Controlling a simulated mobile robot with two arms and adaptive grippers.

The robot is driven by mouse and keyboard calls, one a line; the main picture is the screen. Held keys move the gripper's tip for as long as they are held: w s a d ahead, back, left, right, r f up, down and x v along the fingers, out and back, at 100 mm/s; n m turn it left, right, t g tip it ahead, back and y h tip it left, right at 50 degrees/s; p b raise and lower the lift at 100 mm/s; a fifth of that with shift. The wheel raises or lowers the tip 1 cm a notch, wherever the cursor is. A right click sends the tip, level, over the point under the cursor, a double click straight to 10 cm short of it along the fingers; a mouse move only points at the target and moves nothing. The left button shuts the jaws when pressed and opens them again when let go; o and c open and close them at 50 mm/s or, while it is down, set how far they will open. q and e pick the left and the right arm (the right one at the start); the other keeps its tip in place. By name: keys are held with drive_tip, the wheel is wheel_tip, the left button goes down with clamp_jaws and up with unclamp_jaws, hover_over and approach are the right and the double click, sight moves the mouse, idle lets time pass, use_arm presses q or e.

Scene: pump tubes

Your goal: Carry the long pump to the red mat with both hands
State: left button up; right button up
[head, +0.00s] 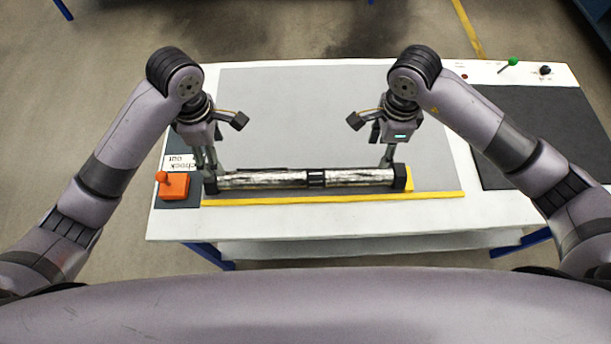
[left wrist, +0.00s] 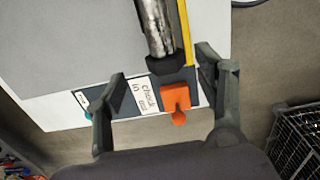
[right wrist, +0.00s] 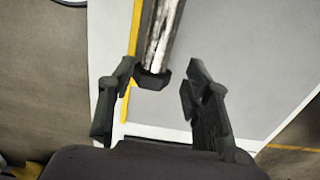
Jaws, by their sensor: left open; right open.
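The long pump (head: 275,179) is a worn silver tube with black end caps and a black middle band. It lies level along the front of the grey worktop area, beside a yellow strip. My left gripper (head: 206,166) is open at its left end; the left wrist view shows that end of the pump (left wrist: 158,28) between and beyond the spread fingers. My right gripper (head: 388,161) is open at its right end; the right wrist view shows that end of the pump (right wrist: 160,40) between the fingers. I cannot tell whether fingers touch it. No red mat shows.
The grey area (head: 290,110) behind the pump is clear.

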sight(372, 171)
use_arm(q)
wheel_tip(372, 171, down, 14)
drive_tip(key=shift+r, duration=0.2)
use_arm(e)
wheel_tip(372, 171, down, 14)
drive_tip(key=shift+r, duration=0.25)
use_arm(q)
drive_tip(key=c, duration=1.1)
use_arm(e)
drive_tip(key=c, duration=1.1)
use_arm(q)
clamp_jaws()
use_arm(e)
clamp_jaws()
use_arm(q)
drive_tip(key=shift+r, duration=0.1)
use_arm(e)
drive_tip(key=shift+w+r, duration=0.1)
